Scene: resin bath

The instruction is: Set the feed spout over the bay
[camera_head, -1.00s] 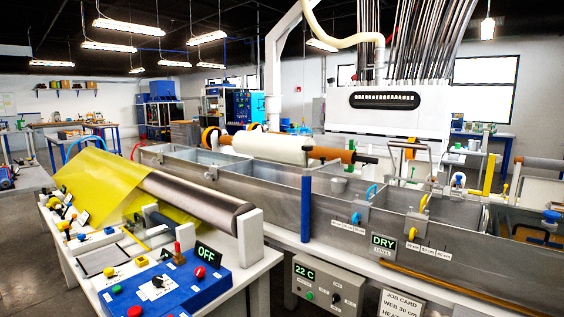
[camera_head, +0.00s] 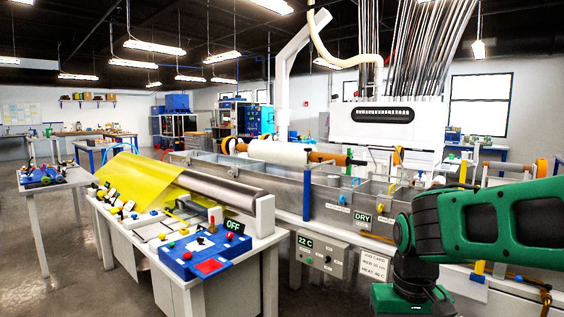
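The long grey metal bath (camera_head: 285,182) runs from the middle toward the right, divided into bays by cross walls. Its front wall carries a DRY display (camera_head: 362,217) and small white labels. A cream hose (camera_head: 335,58) arches from a white post to the white hood behind the bath. I cannot tell which part is the feed spout. My green and black arm stands at the right, in front of the bath, and hides part of its right end. My gripper (camera_head: 400,298) is at the bottom edge; its fingers are out of frame.
A bench with yellow film (camera_head: 135,178), a dark roller (camera_head: 222,188) and a blue control box (camera_head: 206,253) stands in front of the bath. A white roll (camera_head: 278,152) lies across the bath, near a blue post (camera_head: 307,194). Floor at the lower left is clear.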

